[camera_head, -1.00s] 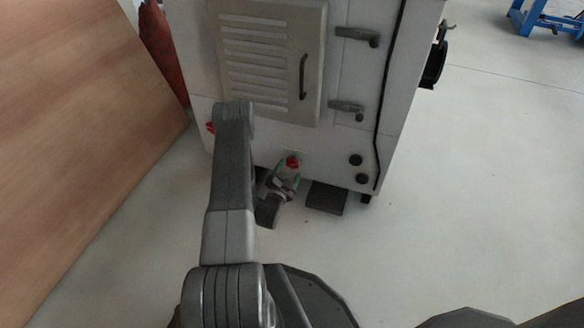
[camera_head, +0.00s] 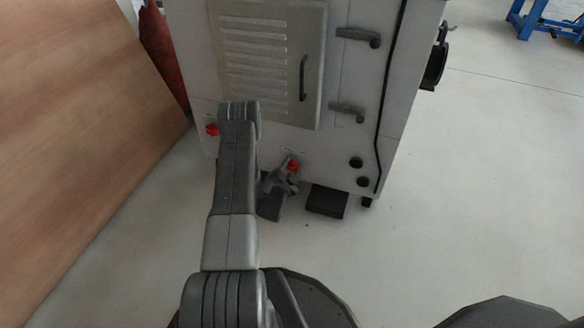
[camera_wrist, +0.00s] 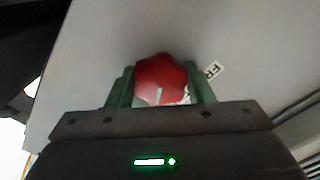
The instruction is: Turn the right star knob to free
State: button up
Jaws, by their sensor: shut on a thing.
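The right star knob (camera_head: 293,166) is red and sits low on the front of the pale grey cabinet. My gripper (camera_head: 288,170) is at it in the head view, partly behind my arm. In the wrist view the red knob (camera_wrist: 160,78) lies between the two green fingers of my gripper (camera_wrist: 161,72), which are shut on it. A white mark shows on the knob's lower face. A white label (camera_wrist: 214,70) with the letters "FR" stands just right of the fingers; the rest of it is hidden.
A second red knob (camera_head: 212,130) is at the cabinet's lower left. The cabinet (camera_head: 345,150) has a louvred door (camera_head: 268,58) with a handle above. A brown board (camera_head: 80,130) leans at the left. Open floor (camera_head: 470,200) lies to the right.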

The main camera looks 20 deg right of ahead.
jog(key=shift+n, duration=0.3)
jog(key=n, duration=0.5)
jog(key=shift+n, duration=0.3)
jog(key=n, duration=0.6)
jog(key=shift+s, duration=0.1)
jog(key=n, duration=0.5)
jog(key=shift+f+n, duration=0.1)
jog(key=shift+n, duration=0.2)
jog(key=n, duration=0.6)
jog(key=o, duration=1)
jog(key=shift+c, duration=0.2)
